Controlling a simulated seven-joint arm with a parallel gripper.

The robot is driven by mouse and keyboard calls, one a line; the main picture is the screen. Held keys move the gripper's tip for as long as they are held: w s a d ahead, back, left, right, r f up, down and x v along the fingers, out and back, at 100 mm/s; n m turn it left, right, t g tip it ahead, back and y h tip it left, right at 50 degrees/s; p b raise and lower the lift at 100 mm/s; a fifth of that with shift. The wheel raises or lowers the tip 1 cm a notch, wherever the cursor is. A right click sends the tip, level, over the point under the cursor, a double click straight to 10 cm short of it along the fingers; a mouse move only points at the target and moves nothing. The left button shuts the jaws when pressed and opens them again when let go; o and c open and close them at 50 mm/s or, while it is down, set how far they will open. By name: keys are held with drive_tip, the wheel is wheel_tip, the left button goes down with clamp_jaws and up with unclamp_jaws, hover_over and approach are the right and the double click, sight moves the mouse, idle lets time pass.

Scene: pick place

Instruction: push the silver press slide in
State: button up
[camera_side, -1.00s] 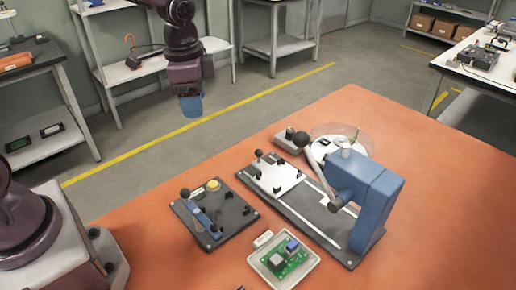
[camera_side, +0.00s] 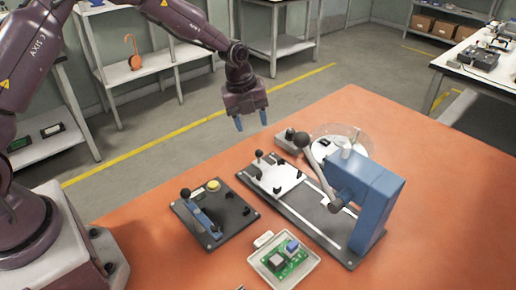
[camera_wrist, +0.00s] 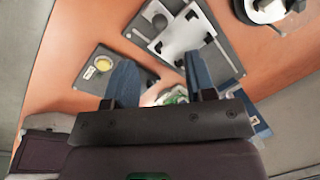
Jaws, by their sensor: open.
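The silver press slide (camera_side: 279,176) is a light plate with a black ball knob and small dark clamps. It sits at the outer left end of the rails on the press's dark base, clear of the blue press (camera_side: 369,196). The plate also shows in the wrist view (camera_wrist: 182,36), ahead of the fingers. My gripper (camera_side: 252,122) is open and empty, its blue fingers apart and pointing down. It hangs in the air above and behind the slide, touching nothing. In the wrist view, my fingers (camera_wrist: 160,75) hide part of the table.
A dark fixture (camera_side: 232,216) with a blue lever and yellow button lies left of the press. A tray (camera_side: 259,266) with a green circuit board is in front. A grey box (camera_side: 288,141) and a round clear-covered dish (camera_side: 352,134) stand behind. The table's right side is clear.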

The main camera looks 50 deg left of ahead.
sight(259, 150)
drive_tip(key=f, duration=0.3)
drive_tip(key=w+f, duration=0.1)
drive_tip(key=f, duration=0.2)
drive_tip(key=d+f, duration=0.1)
drive_tip(key=f, duration=0.2)
drive_tip(key=shift+w+f, duration=0.15)
drive_tip(key=shift+w, duration=0.1)
clamp_jaws()
